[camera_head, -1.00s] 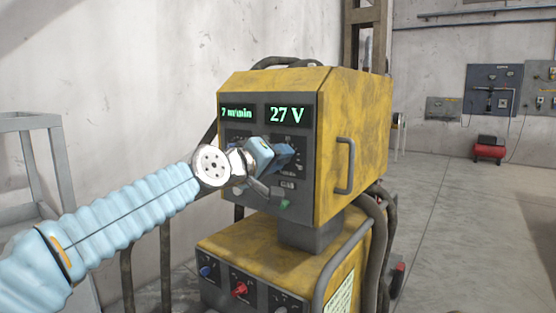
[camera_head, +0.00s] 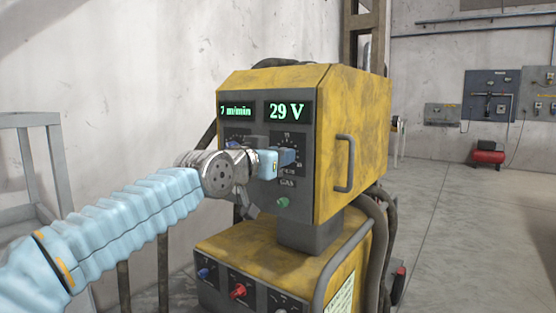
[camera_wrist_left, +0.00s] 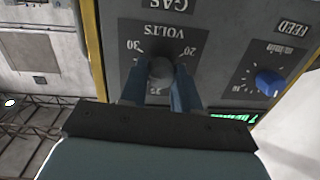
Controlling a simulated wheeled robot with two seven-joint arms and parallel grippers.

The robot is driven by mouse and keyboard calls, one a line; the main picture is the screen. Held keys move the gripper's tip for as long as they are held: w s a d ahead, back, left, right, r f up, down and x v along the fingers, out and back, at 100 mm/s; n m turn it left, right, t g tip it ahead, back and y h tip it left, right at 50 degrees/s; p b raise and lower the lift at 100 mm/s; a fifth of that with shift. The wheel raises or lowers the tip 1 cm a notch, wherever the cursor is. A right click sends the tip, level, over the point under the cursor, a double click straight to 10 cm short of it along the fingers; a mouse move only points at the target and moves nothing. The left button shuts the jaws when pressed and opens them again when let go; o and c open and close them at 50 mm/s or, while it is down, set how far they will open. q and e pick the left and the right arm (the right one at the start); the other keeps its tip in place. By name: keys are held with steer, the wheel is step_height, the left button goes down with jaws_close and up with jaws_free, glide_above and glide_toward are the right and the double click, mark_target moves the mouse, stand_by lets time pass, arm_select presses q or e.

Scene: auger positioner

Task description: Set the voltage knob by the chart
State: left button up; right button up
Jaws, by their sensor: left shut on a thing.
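The yellow welder feeder (camera_head: 350,120) has a dark front panel with two green displays. The volts display (camera_head: 286,111) reads 29 V, and the feed display (camera_head: 236,111) reads 7 m/min. My left gripper (camera_head: 288,157) is at the volts dial and hides most of it in the head view. In the left wrist view, turned upside down, the grey voltage knob (camera_wrist_left: 160,72) sits between the two blue fingers of my gripper (camera_wrist_left: 160,80), which are shut on it. The blue feed knob (camera_wrist_left: 269,82) is beside it. A pale printed sheet (camera_head: 340,298), its text unreadable, is on the lower cabinet's side.
A green button (camera_head: 283,202) sits below the dials. The lower yellow cabinet (camera_head: 240,243) carries a red knob (camera_head: 238,291) and a blue one. A side handle (camera_head: 344,164) and thick cables stand at the right. A grey rack (camera_head: 30,122) is at the left.

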arm_select(q)
steer(key=shift+f+m+b, duration=0.2)
steer(key=shift+m+b, duration=0.15)
steer(key=shift+m, duration=1.75)
arm_select(e)
steer(key=shift+d+f, duration=0.15)
steer(key=shift+f, duration=0.3)
arm_select(q)
steer(key=o, duration=1.1)
steer(key=shift+c, duration=0.2)
steer(key=shift+r, duration=0.1)
steer(key=b+v, duration=0.3)
steer(key=v, duration=1)
steer(key=shift+s+b, duration=0.35)
arm_select(e)
steer(key=f, duration=0.2)
steer(key=d+f, duration=0.1)
steer(key=shift+w+d+f, duration=0.1)
steer(key=shift+w+f, duration=0.2)
steer(key=shift+f, duration=0.05)
